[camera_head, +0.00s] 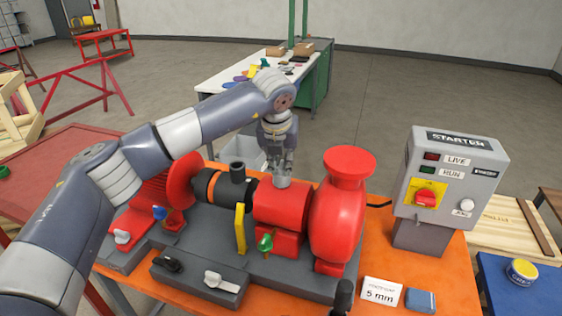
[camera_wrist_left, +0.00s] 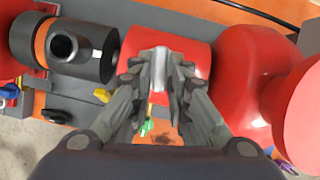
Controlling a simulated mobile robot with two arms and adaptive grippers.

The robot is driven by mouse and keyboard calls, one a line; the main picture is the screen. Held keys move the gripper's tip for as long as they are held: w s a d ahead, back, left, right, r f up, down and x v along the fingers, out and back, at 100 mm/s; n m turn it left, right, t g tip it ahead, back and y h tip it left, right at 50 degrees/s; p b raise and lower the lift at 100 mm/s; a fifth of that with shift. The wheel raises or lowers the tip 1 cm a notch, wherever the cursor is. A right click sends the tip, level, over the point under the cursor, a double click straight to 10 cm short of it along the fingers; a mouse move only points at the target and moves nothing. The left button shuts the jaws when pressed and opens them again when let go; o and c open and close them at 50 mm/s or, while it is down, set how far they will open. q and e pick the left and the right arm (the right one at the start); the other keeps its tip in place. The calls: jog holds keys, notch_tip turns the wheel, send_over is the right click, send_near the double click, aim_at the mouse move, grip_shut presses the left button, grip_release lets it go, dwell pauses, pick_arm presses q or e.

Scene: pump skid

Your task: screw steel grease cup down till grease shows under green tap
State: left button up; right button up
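The steel grease cup (camera_head: 283,182) stands upright on top of the red bearing housing (camera_head: 281,207). My left gripper (camera_head: 282,165) reaches down onto it from above. In the left wrist view the fingers (camera_wrist_left: 160,85) lie close on both sides of the steel cup (camera_wrist_left: 160,62) and appear to grip it. The green tap (camera_head: 265,243) is on the near side of the housing. It also shows in the left wrist view (camera_wrist_left: 147,128), between the fingers. Grease under the tap cannot be made out.
The red pump casing (camera_head: 338,215) stands close right of the gripper. The dark coupling cylinder (camera_head: 222,188) and yellow lever (camera_head: 240,228) are on the left. Grey-lever (camera_head: 220,283) and black-lever (camera_head: 169,264) blocks lie in front. A starter box (camera_head: 450,185) and a "5 mm" card (camera_head: 382,293) are right.

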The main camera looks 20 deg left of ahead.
pick_arm(q)
grip_shut()
jog(key=shift+a+f+m+h+b, duration=0.15)
jog(key=shift+m+h+b, duration=0.15)
jog(key=shift+m+b, duration=0.65)
jog(key=shift+a+m+h+b, duration=0.15)
jog(key=shift+m+h+b, duration=0.5)
jog(key=shift+m, duration=0.5)
jog(key=shift+a+m+h, duration=0.15)
jog(key=shift+m+h, duration=0.1)
jog(key=shift+m, duration=0.85)
jog(key=shift+w+r+m+g+h, duration=0.2)
jog(key=shift+m+g+h, duration=0.15)
jog(key=shift+m, duration=0.75)
jog(key=shift+a, duration=0.1)
jog(key=o, duration=0.7)
grip_release()
